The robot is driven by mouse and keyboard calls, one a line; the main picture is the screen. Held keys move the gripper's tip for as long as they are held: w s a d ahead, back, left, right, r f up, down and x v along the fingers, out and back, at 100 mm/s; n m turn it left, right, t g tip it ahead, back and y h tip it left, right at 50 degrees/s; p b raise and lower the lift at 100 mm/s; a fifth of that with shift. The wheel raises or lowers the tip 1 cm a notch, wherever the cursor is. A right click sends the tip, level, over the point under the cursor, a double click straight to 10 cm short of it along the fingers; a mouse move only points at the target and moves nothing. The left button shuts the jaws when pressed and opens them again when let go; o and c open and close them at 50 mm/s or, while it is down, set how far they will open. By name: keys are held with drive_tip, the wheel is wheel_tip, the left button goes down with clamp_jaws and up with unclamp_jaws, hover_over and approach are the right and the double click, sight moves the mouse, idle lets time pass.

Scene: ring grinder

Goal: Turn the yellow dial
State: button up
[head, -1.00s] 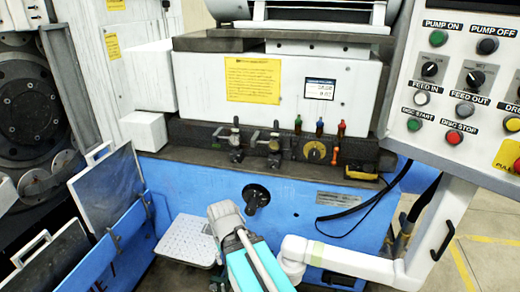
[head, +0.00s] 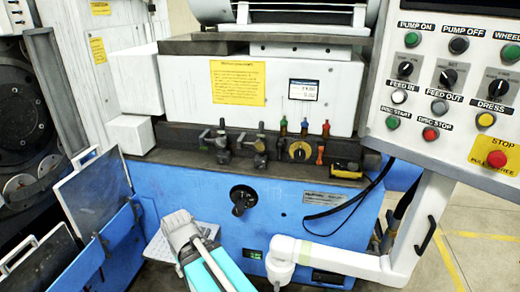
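The yellow dial (head: 299,151) is a small round yellow disc with a darker grip across its middle. It sits on the dark ledge (head: 190,140) at the front of the machine, to the right of several small levers and valves. Nothing touches or covers it. My arm (head: 200,252), grey and teal, reaches up from the bottom edge and ends in view well below and left of the dial. My gripper's fingers do not show.
A red-topped fitting (head: 323,143) stands close right of the dial, with a black-and-yellow device (head: 346,170) beyond it. A black knob (head: 243,199) is on the blue front below. The control panel (head: 450,90) and its white support arm (head: 350,262) fill the right side.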

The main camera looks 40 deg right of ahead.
drive_tip(key=shift+o, duration=1.1)
drive_tip(key=shift+w+d, duration=0.1)
drive_tip(key=shift+o, duration=1)
drive_tip(key=shift+w+d, duration=0.2)
drive_tip(key=shift+d, duration=0.05)
drive_tip(key=shift+o, duration=0.3)
drive_tip(key=w+d+n+t+h+b, duration=0.2)
drive_tip(key=w+d, duration=0.5)
drive_tip(key=d, duration=0.4)
drive_tip(key=n+h, duration=0.1)
drive_tip(key=h, duration=0.1)
drive_tip(key=shift+w+f+n+t+h, duration=0.15)
drive_tip(key=shift+w+n+t+h, duration=0.15)
drive_tip(key=shift+w+t, duration=0.1)
drive_tip(key=n+t+h+b, duration=0.6)
drive_tip(key=n+t+h, duration=0.3)
drive_tip(key=n, duration=1.3)
approach(259, 148)
drive_tip(key=shift+v, duration=2)
drive_tip(key=shift+w+d, duration=0.1)
drive_tip(key=shift+d, duration=0.05)
drive_tip(key=x, duration=1.3)
drive_tip(key=shift+w+d, duration=0.15)
drive_tip(key=shift+d, duration=0.05)
